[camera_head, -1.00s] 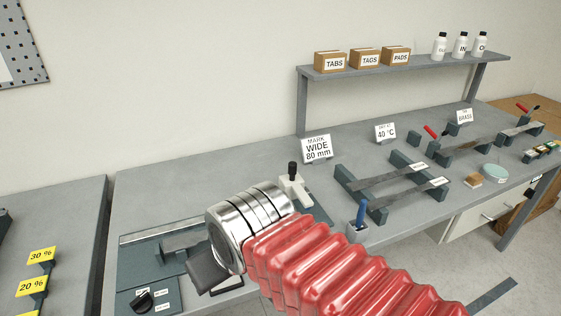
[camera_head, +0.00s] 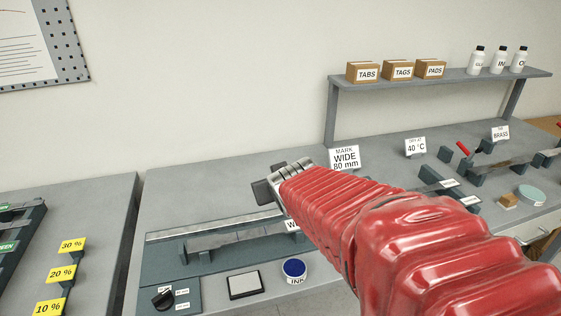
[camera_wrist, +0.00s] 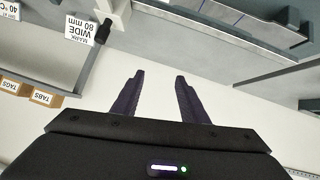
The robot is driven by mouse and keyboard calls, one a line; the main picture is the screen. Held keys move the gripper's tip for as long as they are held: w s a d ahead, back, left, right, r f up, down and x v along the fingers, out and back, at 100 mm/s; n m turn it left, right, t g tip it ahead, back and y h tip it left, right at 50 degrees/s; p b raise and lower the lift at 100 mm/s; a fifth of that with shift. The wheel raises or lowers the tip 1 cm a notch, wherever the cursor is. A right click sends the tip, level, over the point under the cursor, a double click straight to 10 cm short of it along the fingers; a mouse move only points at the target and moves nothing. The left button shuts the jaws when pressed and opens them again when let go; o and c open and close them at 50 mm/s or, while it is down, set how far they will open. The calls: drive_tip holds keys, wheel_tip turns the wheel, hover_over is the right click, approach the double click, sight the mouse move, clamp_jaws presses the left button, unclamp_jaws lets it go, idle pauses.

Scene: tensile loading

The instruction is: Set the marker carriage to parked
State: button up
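The marker carriage looks to be the white block with a black knob (camera_wrist: 112,16) at the top left of the wrist view, which is upside down. In the head view my arm hides it. The teal marking rig (camera_head: 158,262) lies on the bench with a metal rail (camera_head: 212,228) along its back and a grey strip (camera_head: 225,238) in front. A white label with a "W" sits at its right end, partly behind my arm. My gripper (camera_wrist: 158,92) has its two fingers apart with nothing between them. In the head view it (camera_head: 262,188) is above the rig's right end.
A black dial (camera_head: 162,298) is at the rig's front left. A pad (camera_head: 244,285) and a blue ink tin (camera_head: 294,269) lie in front. The "MARK WIDE 80 mm" card (camera_head: 345,158) stands behind. Shelf (camera_head: 440,83) holds boxes and bottles. Yellow percent tags stand at left.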

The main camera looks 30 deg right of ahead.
drive_tip(key=w+d+f+t, duration=0.2)
drive_tip(key=d, duration=0.4)
drive_tip(key=w+d+f+t+y, duration=0.1)
drive_tip(key=w+d+f+t, duration=0.1)
drive_tip(key=d, duration=0.4)
drive_tip(key=w+d+f+t, duration=0.2)
drive_tip(key=d, duration=0.4)
drive_tip(key=shift+w+d+f+n+y, duration=0.25)
drive_tip(key=shift+f+n+y, duration=0.05)
drive_tip(key=shift+n, duration=0.1)
drive_tip(key=shift+n+t+y, duration=0.4)
drive_tip(key=shift+t+y, duration=0.4)
drive_tip(key=shift+t, duration=0.1)
drive_tip(key=s+f, duration=0.1)
drive_tip(key=s+d+f, duration=0.1)
drive_tip(key=s+f, duration=0.1)
drive_tip(key=shift+s+f, duration=0.1)
drive_tip(key=shift+s, duration=0.1)
drive_tip(key=shift+s+f+y, duration=0.15)
drive_tip(key=shift+s+y, duration=0.15)
drive_tip(key=w, duration=0.7)
drive_tip(key=shift+w, duration=0.3)
drive_tip(key=shift+c, duration=0.2)
drive_tip(key=shift+d, duration=0.1)
clamp_jaws()
